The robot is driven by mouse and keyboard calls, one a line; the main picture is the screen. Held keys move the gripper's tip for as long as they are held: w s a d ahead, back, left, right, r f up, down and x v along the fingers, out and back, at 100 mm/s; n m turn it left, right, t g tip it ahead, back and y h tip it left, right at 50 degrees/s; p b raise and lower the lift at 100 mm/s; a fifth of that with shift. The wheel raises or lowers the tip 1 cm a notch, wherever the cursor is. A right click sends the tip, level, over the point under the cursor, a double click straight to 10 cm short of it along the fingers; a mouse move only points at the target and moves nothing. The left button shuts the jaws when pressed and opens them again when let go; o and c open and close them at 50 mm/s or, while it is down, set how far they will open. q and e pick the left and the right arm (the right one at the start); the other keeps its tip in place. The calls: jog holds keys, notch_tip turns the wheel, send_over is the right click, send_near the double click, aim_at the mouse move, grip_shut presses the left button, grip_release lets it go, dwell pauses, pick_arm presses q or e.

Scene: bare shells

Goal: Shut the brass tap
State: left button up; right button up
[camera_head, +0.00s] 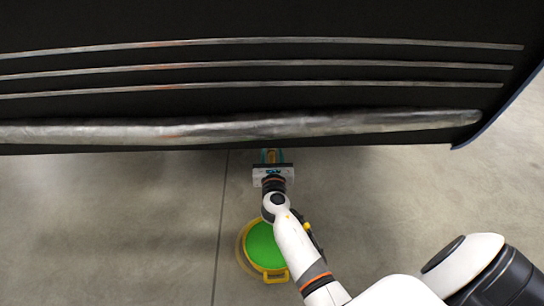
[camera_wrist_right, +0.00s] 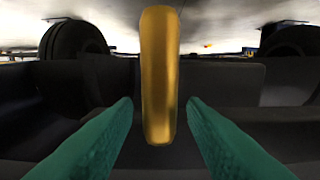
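A brass piece, the tap's handle by its look (camera_wrist_right: 160,75), hangs upright in the middle of the right wrist view. Its rounded lower end lies between the two green fingertips of my right gripper (camera_wrist_right: 160,115). A narrow gap shows on each side of it, so the fingers are open around it and do not visibly touch it. In the head view my right gripper (camera_head: 272,156) is at the lower edge of a large dark body, and its fingertips are partly hidden there. The rest of the tap is hidden. My left gripper is not in view.
The dark body (camera_head: 250,110) with pale metal strips fills the top of the head view. A green and yellow round container (camera_head: 264,245) stands on the concrete floor below my right arm. Dark wheels (camera_wrist_right: 75,50) show in the wrist view. The floor at left is clear.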

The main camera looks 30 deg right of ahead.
grip_shut()
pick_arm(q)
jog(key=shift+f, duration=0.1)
pick_arm(e)
jog(key=shift+d+m, duration=0.1)
jog(key=shift+m, duration=0.3)
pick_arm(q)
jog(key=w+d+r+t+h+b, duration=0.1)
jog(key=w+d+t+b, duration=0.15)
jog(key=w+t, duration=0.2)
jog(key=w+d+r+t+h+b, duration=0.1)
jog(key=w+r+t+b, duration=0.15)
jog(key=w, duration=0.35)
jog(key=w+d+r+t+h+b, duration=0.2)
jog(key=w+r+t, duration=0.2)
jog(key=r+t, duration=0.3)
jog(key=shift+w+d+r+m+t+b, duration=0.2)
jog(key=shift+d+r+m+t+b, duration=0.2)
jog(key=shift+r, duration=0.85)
pick_arm(e)
jog(key=shift+s+d+f+m, duration=0.2)
jog(key=shift+d+f+m, duration=0.2)
jog(key=shift+m, duration=2.55)
jog(key=shift+s+d+f+m, duration=0.3)
jog(key=shift+f+m, duration=0.25)
jog(key=shift+m, duration=2.35)
jog(key=shift+s+d+f+m, duration=0.15)
jog(key=shift+d+f+m, duration=0.25)
jog(key=shift+m, duration=2.55)
